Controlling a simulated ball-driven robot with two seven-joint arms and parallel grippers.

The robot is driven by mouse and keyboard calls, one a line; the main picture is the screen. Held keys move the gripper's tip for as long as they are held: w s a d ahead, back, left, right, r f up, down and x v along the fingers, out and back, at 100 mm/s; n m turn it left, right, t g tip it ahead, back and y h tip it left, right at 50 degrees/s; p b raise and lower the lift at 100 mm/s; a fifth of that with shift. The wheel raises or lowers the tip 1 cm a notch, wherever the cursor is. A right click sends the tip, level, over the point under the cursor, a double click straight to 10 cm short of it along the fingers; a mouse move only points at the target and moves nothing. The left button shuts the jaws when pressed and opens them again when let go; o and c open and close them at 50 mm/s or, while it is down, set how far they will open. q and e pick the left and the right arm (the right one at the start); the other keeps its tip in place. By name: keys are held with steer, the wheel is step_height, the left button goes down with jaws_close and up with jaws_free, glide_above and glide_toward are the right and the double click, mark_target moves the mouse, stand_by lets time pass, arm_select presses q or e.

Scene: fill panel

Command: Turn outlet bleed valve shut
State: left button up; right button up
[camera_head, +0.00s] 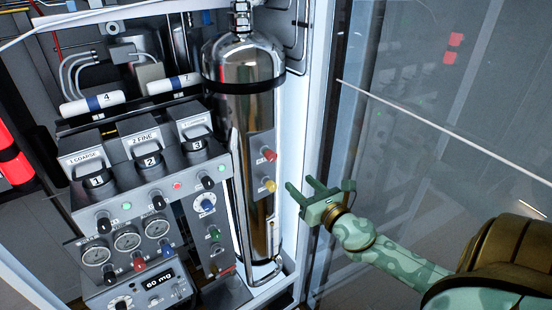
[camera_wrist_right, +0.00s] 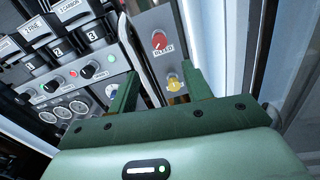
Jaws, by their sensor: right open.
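A red knob (camera_head: 268,154) sits on the narrow grey panel in front of the chrome cylinder. In the right wrist view the red knob (camera_wrist_right: 158,41) has a label that appears to read BLEED. A yellow knob (camera_head: 269,185) is just below it, and it also shows in the right wrist view (camera_wrist_right: 174,84); its label is too small to read. My right gripper (camera_head: 308,190) is open and empty, to the right of the yellow knob and apart from both knobs. In the right wrist view its fingers (camera_wrist_right: 160,88) point towards the panel. My left gripper is not in view.
A chrome cylinder (camera_head: 240,65) stands behind the knobs. To the left are dosing units, gauges (camera_head: 127,238) and several small knobs. A white cabinet edge (camera_head: 318,100) and a glass door (camera_head: 420,80) are close on the right.

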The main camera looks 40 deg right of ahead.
mark_target(273, 159)
steer(key=w, duration=0.8)
steer(key=w+d, duration=0.1)
steer(key=w, duration=0.4)
steer(key=shift+w, duration=0.1)
steer(key=c, duration=1)
